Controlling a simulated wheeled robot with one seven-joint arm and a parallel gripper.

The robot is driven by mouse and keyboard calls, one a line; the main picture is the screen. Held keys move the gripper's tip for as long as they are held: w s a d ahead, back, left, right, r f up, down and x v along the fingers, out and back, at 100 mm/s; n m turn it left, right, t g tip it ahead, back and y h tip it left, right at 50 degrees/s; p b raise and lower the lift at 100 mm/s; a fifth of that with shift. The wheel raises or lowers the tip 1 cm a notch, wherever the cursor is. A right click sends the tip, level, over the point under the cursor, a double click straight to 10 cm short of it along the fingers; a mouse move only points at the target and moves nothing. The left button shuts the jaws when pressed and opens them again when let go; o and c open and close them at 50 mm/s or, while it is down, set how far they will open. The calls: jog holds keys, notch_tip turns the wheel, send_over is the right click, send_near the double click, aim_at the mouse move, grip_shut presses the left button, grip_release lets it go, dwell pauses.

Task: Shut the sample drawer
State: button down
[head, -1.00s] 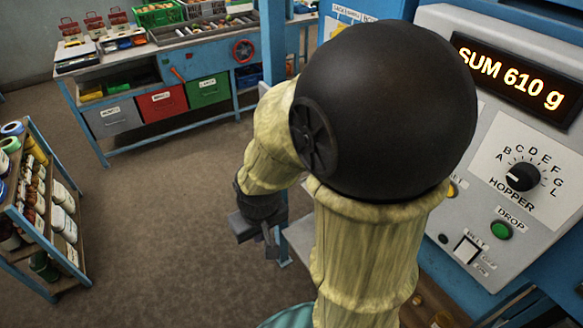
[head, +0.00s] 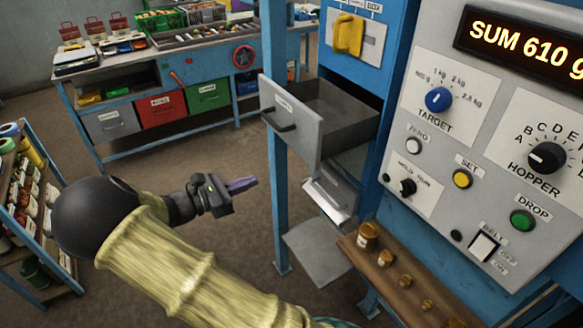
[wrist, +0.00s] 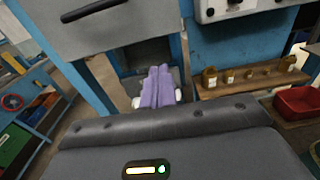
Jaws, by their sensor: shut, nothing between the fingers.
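A grey drawer (head: 308,140), which I take for the sample drawer, is pulled well out of the blue machine cabinet. Its inside looks empty. Its front has a dark bar handle (head: 278,120) and a small label that I cannot read. In the wrist view the drawer front (wrist: 105,38) is at the upper left, above the fingers. My gripper (head: 256,182) is shut and empty, with purple fingers pointing right. It is below and to the left of the drawer front, apart from it. The fingers also show in the wrist view (wrist: 158,80).
A blue post (head: 276,205) stands just beyond the gripper. A metal chute (head: 328,195) is under the drawer. A wooden shelf with small brass weights (head: 384,258) is at lower right. The control panel (head: 450,90) is at right, a bench (head: 120,140) behind.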

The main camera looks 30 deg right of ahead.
aim_at(302, 158)
jog(key=shift+w+a+r, duration=0.1)
jog(key=shift+w+r, duration=0.15)
jog(key=d+p, duration=0.1)
jog(key=d, duration=0.3)
jog(key=d+p, duration=0.2)
jog(key=d, duration=0.3)
jog(key=d+p, duration=0.1)
jog(key=d, duration=0.3)
jog(key=shift+w+d, duration=0.25)
jog(key=shift+d+p, duration=0.25)
jog(key=shift+p, duration=0.05)
jog(key=shift+a, duration=0.1)
jog(key=shift+d, duration=0.3)
